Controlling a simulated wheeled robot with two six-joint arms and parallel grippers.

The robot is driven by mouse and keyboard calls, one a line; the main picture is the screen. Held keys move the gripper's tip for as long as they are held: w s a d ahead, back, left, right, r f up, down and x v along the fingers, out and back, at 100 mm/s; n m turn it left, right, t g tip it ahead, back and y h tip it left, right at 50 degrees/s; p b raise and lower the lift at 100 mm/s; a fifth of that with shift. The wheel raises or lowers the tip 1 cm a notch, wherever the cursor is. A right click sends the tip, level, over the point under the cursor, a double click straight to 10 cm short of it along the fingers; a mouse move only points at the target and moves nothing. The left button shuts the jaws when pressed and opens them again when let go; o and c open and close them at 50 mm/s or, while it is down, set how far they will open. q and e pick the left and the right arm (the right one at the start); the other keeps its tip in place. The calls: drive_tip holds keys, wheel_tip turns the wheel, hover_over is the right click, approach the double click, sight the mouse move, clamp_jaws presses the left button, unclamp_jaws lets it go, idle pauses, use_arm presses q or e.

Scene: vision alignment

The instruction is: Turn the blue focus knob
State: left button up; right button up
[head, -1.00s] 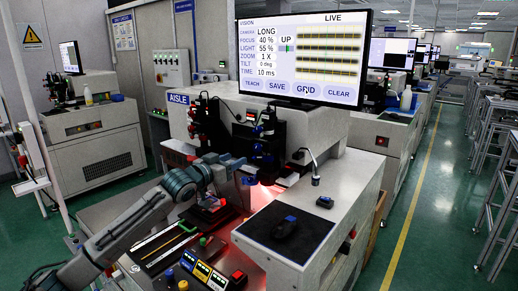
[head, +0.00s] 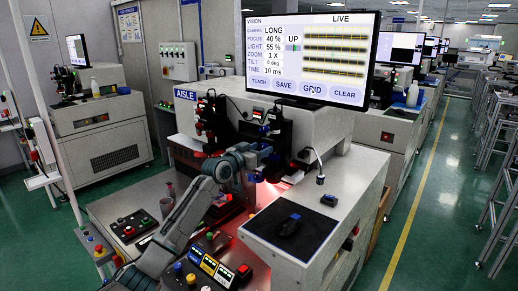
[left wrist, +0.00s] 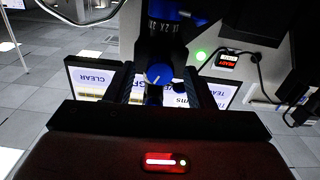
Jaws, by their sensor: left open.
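The blue focus knob (left wrist: 158,74) shows in the left wrist view as a round blue cap with a pale mark, on the dark camera column (left wrist: 165,35). My left gripper (left wrist: 160,84) is open, with one dark finger on each side of the knob in the picture. I cannot tell whether a finger touches it. In the head view my left gripper (head: 258,158) is at the dark camera unit with blue parts, above the red-lit stage; the knob is not clear there. The monitor (head: 305,60) reads FOCUS 40 %. My right gripper is not in view.
A second dark camera unit with red parts (head: 211,120) stands left of the gripper. A button panel (head: 134,226) lies on the bench at the left.

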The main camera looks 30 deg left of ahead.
use_arm(q)
drive_tip(key=c, duration=1)
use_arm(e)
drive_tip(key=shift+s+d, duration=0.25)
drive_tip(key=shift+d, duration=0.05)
use_arm(q)
drive_tip(key=shift+n, duration=0.4)
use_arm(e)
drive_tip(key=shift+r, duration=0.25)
use_arm(q)
drive_tip(key=n+p, duration=0.1)
drive_tip(key=n, duration=0.1)
drive_tip(key=shift+r+n+p, duration=0.15)
drive_tip(key=shift+n+p, duration=0.25)
drive_tip(key=n+p, duration=0.1)
drive_tip(key=n, duration=0.2)
drive_tip(key=shift+p, duration=0.4)
drive_tip(key=shift+a+n+p, duration=0.1)
drive_tip(key=shift+n+p, duration=0.6)
drive_tip(key=shift+n, duration=0.8)
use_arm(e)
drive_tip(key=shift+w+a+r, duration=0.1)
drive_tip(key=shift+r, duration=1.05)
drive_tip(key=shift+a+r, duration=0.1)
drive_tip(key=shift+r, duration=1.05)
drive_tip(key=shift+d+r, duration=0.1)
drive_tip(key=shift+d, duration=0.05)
